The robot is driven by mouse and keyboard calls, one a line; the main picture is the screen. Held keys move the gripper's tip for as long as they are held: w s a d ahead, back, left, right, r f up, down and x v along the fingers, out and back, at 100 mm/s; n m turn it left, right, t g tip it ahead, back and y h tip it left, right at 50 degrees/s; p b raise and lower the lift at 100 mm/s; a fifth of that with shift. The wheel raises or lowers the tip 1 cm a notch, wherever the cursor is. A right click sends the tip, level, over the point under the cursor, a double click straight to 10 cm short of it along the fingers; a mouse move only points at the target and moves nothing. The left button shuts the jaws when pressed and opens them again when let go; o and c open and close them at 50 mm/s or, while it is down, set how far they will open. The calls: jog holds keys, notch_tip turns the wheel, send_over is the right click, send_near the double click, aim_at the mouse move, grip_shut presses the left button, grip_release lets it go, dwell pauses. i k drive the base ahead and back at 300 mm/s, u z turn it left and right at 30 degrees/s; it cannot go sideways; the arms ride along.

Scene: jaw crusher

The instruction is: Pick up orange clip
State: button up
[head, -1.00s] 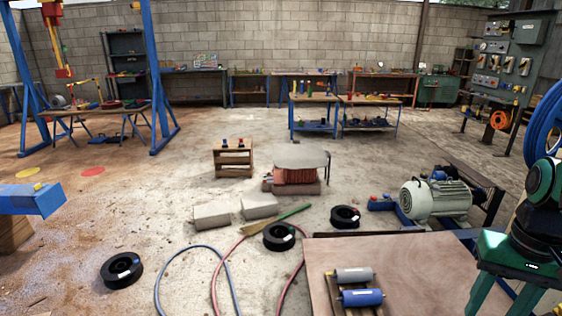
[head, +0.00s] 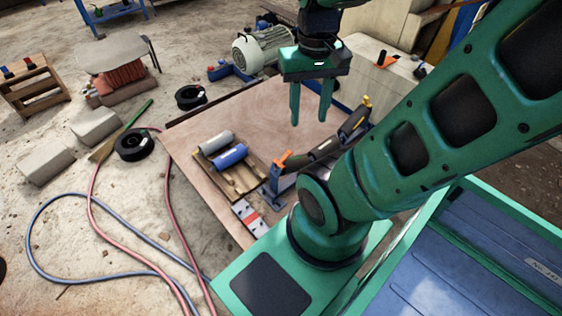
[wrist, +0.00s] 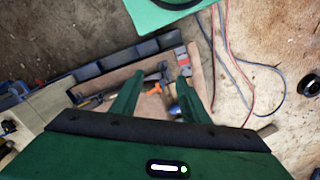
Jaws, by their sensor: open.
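A small orange piece (head: 284,160), perhaps the orange clip, is on the wooden board beside a blue bracket in the head view. An orange piece also shows between my fingers in the wrist view (wrist: 154,89), well beyond them. Another orange item (head: 385,62) lies on a pale block behind my gripper; I cannot tell which one is the clip. My gripper (head: 309,118) is open and empty, pointing down above the board. Its two green fingers are apart in the wrist view (wrist: 160,76), touching nothing.
The wooden board (head: 185,130) carries a grey roller (head: 215,143) and a blue roller (head: 229,156) on a wooden rack. A motor (head: 262,47) is behind. Hoses and black rings lie on the floor.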

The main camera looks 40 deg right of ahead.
aim_at(279, 163)
jog(key=k, duration=0.5)
jog(key=u, duration=1.25)
jog(key=k, duration=0.7)
jog(key=z, duration=1.4)
jog(key=i, duration=1)
